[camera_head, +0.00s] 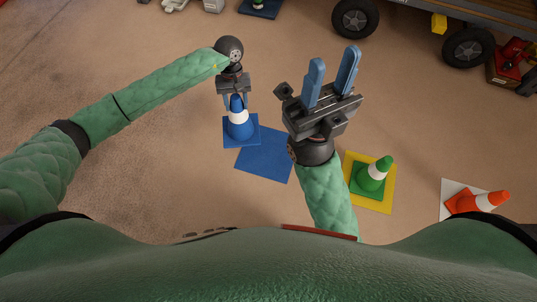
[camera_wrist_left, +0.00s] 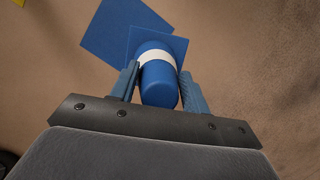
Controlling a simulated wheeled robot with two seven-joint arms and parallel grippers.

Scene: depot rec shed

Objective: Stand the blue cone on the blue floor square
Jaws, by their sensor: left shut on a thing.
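The blue cone (camera_head: 239,127) has a white band and a square blue base. My left gripper (camera_head: 237,99) is shut on its upper part. In the left wrist view the cone (camera_wrist_left: 158,82) sits between the fingers (camera_wrist_left: 160,88), its base pointing away from the camera. The blue floor square (camera_head: 265,155) lies flat on the floor, just below and right of the cone in the head view. The cone's base overlaps the square's corner in both views; the square also shows in the left wrist view (camera_wrist_left: 105,35). My right gripper (camera_head: 332,78) is raised, empty and open, its fingers apart.
A green cone (camera_head: 372,176) stands on a yellow square (camera_head: 382,203) at the right. An orange cone (camera_head: 480,202) is on a white square (camera_head: 450,188) further right. A wheeled cart (camera_head: 425,12) stands at the top right. Floor left of the blue cone is clear.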

